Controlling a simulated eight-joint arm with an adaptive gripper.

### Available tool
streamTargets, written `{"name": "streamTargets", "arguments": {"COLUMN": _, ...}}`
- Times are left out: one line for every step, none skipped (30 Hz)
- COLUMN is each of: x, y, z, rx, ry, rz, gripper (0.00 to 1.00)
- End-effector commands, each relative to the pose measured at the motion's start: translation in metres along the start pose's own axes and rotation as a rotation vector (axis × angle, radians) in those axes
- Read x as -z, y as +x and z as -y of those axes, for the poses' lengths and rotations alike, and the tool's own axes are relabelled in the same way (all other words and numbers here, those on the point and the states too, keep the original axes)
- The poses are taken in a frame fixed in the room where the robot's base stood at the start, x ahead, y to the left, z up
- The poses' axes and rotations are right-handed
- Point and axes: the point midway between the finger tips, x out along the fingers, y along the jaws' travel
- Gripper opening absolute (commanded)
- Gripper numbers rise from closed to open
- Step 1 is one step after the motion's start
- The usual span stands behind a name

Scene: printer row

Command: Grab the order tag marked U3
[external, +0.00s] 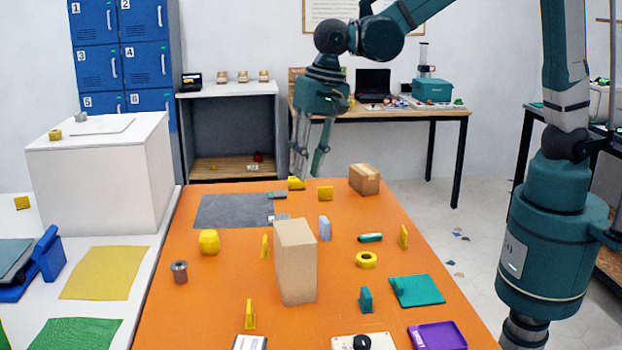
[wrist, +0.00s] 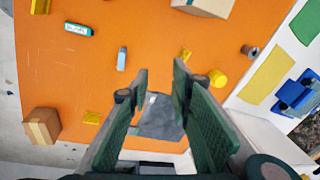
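No marking U3 can be read on anything in either view, so I cannot tell which item is the order tag. Small upright yellow pieces stand on the orange table: one left of the tall tan box (external: 265,246), one at the right edge (external: 403,236) and one near the front (external: 250,314). A teal piece with unreadable lettering (wrist: 78,29) lies at the upper left of the wrist view. My gripper (external: 305,172) is open and empty above the far end of the table. In the wrist view its fingers (wrist: 160,80) are apart, with the dark grey mat (wrist: 160,118) below between them.
A tall tan box (external: 296,262) stands mid-table and hides some surface behind it. A small carton (external: 364,179) sits at the far right. A pale blue block (external: 324,228), a yellow ring (external: 366,260) and a grey spool (external: 179,272) are scattered around. A white block (external: 100,170) stands at left.

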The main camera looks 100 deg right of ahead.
Motion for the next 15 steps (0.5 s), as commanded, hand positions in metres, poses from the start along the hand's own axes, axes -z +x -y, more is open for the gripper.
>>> {"name": "streamTargets", "arguments": {"x": 0.002, "y": 0.004, "z": 0.007, "rx": -0.009, "ry": 0.022, "rz": 0.003, "gripper": 0.22}}
{"name": "streamTargets", "arguments": {"x": 0.003, "y": 0.007, "z": 0.01, "rx": -0.014, "ry": 0.037, "rz": 0.005, "gripper": 0.22}}
{"name": "streamTargets", "arguments": {"x": 0.004, "y": 0.012, "z": 0.015, "rx": -0.021, "ry": 0.059, "rz": 0.007, "gripper": 0.22}}
{"name": "streamTargets", "arguments": {"x": 0.005, "y": 0.015, "z": 0.018, "rx": -0.026, "ry": 0.073, "rz": 0.009, "gripper": 0.22}}
{"name": "streamTargets", "arguments": {"x": 0.006, "y": 0.018, "z": 0.022, "rx": -0.032, "ry": 0.09, "rz": 0.011, "gripper": 0.22}}
{"name": "streamTargets", "arguments": {"x": 0.007, "y": 0.023, "z": 0.025, "rx": -0.04, "ry": 0.11, "rz": 0.013, "gripper": 0.22}}
{"name": "streamTargets", "arguments": {"x": 0.008, "y": 0.027, "z": 0.029, "rx": -0.045, "ry": 0.125, "rz": 0.014, "gripper": 0.22}}
{"name": "streamTargets", "arguments": {"x": 0.009, "y": 0.031, "z": 0.032, "rx": -0.05, "ry": 0.141, "rz": 0.015, "gripper": 0.22}}
{"name": "streamTargets", "arguments": {"x": 0.01, "y": 0.036, "z": 0.036, "rx": -0.057, "ry": 0.161, "rz": 0.017, "gripper": 0.22}}
{"name": "streamTargets", "arguments": {"x": 0.011, "y": 0.039, "z": 0.039, "rx": -0.063, "ry": 0.177, "rz": 0.018, "gripper": 0.22}}
{"name": "streamTargets", "arguments": {"x": 0.012, "y": 0.043, "z": 0.041, "rx": -0.07, "ry": 0.192, "rz": 0.019, "gripper": 0.22}}
{"name": "streamTargets", "arguments": {"x": 0.013, "y": 0.049, "z": 0.045, "rx": -0.077, "ry": 0.213, "rz": 0.02, "gripper": 0.22}}
{"name": "streamTargets", "arguments": {"x": 0.013, "y": 0.052, "z": 0.048, "rx": -0.082, "ry": 0.228, "rz": 0.021, "gripper": 0.22}}
{"name": "streamTargets", "arguments": {"x": 0.014, "y": 0.057, "z": 0.051, "rx": -0.088, "ry": 0.244, "rz": 0.022, "gripper": 0.22}}
{"name": "streamTargets", "arguments": {"x": 0.015, "y": 0.062, "z": 0.054, "rx": -0.096, "ry": 0.264, "rz": 0.023, "gripper": 0.22}}
